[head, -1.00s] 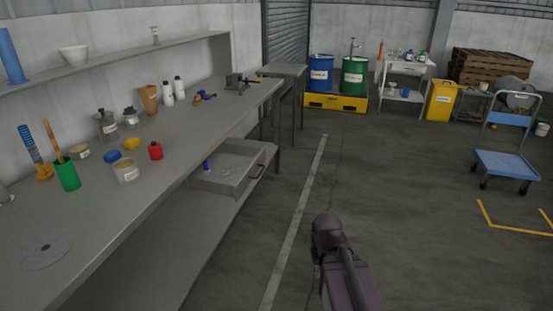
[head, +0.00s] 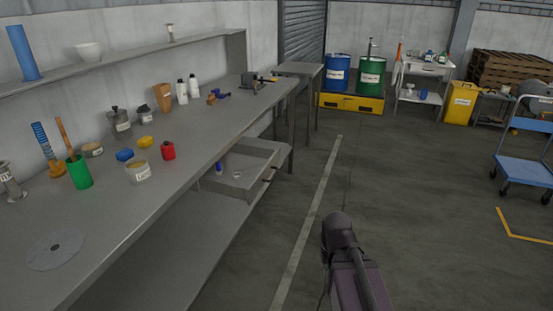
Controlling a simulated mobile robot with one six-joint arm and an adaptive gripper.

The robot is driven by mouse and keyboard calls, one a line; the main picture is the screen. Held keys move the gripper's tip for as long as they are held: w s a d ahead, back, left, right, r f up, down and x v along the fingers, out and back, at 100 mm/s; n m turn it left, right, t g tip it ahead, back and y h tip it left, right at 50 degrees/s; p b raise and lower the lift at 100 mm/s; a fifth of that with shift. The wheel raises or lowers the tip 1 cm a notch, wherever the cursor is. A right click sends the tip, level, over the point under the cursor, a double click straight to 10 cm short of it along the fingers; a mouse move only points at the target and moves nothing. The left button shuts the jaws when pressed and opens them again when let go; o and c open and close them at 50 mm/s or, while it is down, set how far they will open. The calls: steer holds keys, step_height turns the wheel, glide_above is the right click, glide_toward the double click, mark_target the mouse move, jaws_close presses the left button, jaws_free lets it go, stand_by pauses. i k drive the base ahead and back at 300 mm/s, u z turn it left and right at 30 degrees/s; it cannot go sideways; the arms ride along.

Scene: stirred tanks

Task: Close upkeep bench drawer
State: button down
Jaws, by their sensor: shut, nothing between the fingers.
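The upkeep bench (head: 112,205) is a long grey workbench along the left wall in the head view. Its grey drawer (head: 228,190) is pulled out below the bench top, near the far end. The drawer's dark handle (head: 269,174) is on its front, facing the open floor. A small blue item (head: 219,168) and a small pale round item (head: 237,174) lie in the drawer. Part of my arm shows at the bottom, right of the drawer and apart from it. My gripper's fingers are not in view.
Bottles, jars and tools stand on the bench top. Blue (head: 337,74) and green (head: 370,76) drums stand on a yellow pallet (head: 351,104) at the back. A blue cart (head: 527,170) is at the right. The middle floor is clear.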

mark_target(257, 165)
steer(key=i, duration=0.85)
steer(key=z, duration=0.05)
